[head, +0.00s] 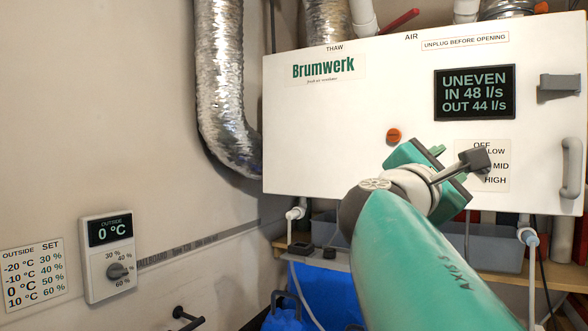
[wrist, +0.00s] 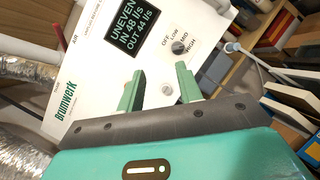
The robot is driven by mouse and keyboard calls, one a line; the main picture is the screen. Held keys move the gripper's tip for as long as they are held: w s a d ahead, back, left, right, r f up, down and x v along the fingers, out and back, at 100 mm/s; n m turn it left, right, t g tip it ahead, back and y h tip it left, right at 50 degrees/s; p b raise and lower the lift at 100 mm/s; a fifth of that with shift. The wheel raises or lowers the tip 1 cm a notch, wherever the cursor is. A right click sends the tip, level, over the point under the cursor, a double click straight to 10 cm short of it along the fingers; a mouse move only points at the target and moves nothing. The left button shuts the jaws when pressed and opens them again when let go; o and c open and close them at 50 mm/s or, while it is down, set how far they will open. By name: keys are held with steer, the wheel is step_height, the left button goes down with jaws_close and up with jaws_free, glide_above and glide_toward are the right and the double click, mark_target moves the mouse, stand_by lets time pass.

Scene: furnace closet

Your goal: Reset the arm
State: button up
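My green arm (head: 415,265) rises from the bottom right in the head view, in front of the white Brumwerk unit (head: 350,120). Its end partly covers the unit's speed label. In the wrist view the two green fingers of my gripper (wrist: 158,88) stand well apart with nothing between them. The unit's front lies beyond them, with a speed knob (wrist: 180,47) marked OFF, LOW, MID and HIGH. The unit's display (head: 475,93) reads UNEVEN, IN 48 l/s, OUT 44 l/s. An orange button (head: 393,135) sits on the front.
A wall controller (head: 110,258) shows outside 0 °C and has a dial, beside a settings chart (head: 33,275). A silver duct (head: 222,90) runs down left of the unit. Below are a grey tray (head: 490,250) and a blue container (head: 325,295). Shelves fill the wrist view's right.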

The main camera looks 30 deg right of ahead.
steer(key=shift+s, duration=0.1)
steer(key=w+a+f+m+t+y, duration=0.1)
steer(key=w+a+f+m+y, duration=0.15)
steer(key=f, duration=0.55)
steer(key=w+a+f+m+t+y, duration=0.1)
steer(key=a+f+y, duration=0.3)
steer(key=f, duration=0.4)
steer(key=w+a+f+m+t+y, duration=0.1)
steer(key=w+a+f+m+y, duration=0.15)
steer(key=f, duration=0.45)
steer(key=s+a+f+m+y, duration=0.2)
steer(key=a+f+y, duration=0.3)
steer(key=a+f, duration=0.5)
steer(key=s+a+f+m+g+y, duration=0.1)
steer(key=s+a+f+m+y, duration=0.1)
steer(key=a+f+y, duration=0.4)
steer(key=a+f+m, duration=0.1)
steer(key=a+f, duration=0.3)
steer(key=a, duration=0.1)
steer(key=shift+a+f+g, duration=0.25)
steer(key=shift+f+g, duration=0.05)
steer(key=shift+f, duration=0.1)
